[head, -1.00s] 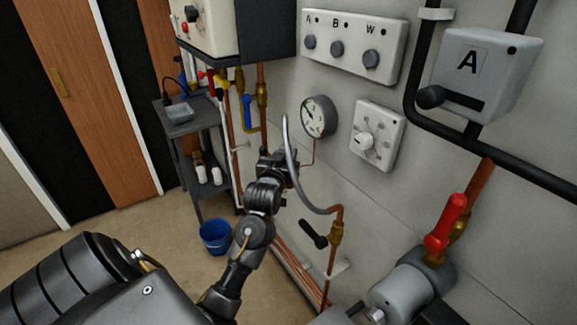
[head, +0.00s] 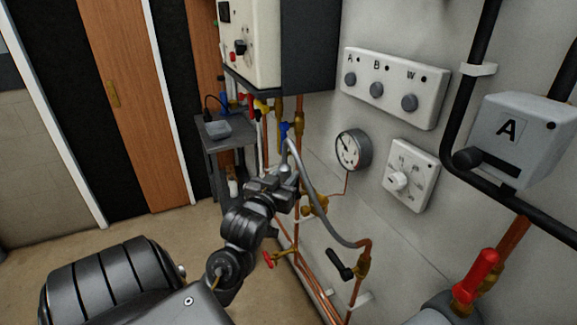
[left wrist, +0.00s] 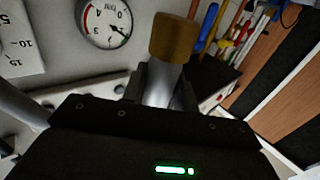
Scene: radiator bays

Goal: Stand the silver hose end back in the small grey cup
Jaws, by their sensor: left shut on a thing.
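My left gripper (head: 286,178) is in the middle of the head view, in front of the pipes below the boiler. It is shut on the silver hose end (left wrist: 160,90), which shows between the fingers in the left wrist view with a brass-coloured collar (left wrist: 172,38) beyond them. The grey hose (head: 322,212) arches above the gripper and runs down right to a brass fitting. The fingers largely hide the hose end in the head view. I cannot make out the small grey cup in either view. My right gripper is not in view.
A pressure gauge (head: 352,149), a dial box (head: 410,175) and a switch panel (head: 394,87) are on the wall to the right. A dark trolley (head: 205,150) carrying a grey tray (head: 217,130) stands behind. A black-handled valve (head: 340,264) and a red valve handle (head: 475,276) stick out lower right.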

